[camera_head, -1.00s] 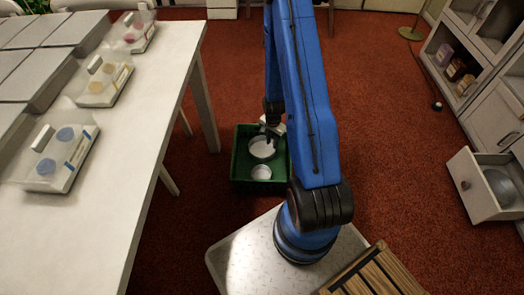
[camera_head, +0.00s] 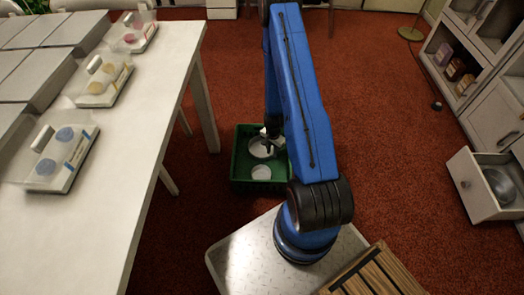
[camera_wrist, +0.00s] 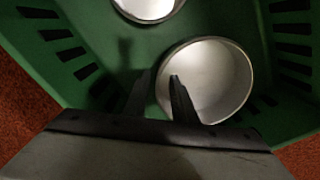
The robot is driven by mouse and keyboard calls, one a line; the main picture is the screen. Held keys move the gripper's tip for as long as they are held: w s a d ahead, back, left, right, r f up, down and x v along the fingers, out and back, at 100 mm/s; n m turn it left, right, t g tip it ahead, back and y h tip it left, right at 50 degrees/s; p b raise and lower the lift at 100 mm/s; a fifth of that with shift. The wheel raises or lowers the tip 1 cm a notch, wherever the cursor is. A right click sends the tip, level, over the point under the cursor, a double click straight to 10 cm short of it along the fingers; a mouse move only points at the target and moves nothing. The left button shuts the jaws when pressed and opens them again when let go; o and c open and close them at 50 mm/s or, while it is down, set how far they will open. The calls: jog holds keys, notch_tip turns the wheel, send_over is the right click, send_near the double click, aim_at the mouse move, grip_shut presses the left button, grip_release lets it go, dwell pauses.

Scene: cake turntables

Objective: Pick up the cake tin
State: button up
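A round, pale metal cake tin (camera_head: 258,150) sits open side up in a green crate on the floor. In the wrist view the tin (camera_wrist: 222,85) is right of centre. A second, smaller-looking pale tin (camera_head: 261,172) lies nearer to me in the crate, and shows cut off at the top of the wrist view (camera_wrist: 148,8). My gripper (camera_wrist: 158,88) is open. In the wrist view one finger overlaps the tin's inside and the other is outside its left rim. I cannot tell how deep the fingertips are. My arm partly hides the crate in the head view.
The green crate (camera_head: 240,184) has slotted walls close around the tins. A white table (camera_head: 120,165) with clear-covered boxes (camera_head: 103,85) stands left of it. A cabinet with an open drawer (camera_head: 476,199) stands at the right. The red carpet between is clear.

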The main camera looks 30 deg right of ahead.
jog(key=shift+f, duration=0.95)
jog(key=shift+c, duration=0.3)
grip_shut()
jog(key=shift+r, duration=0.1)
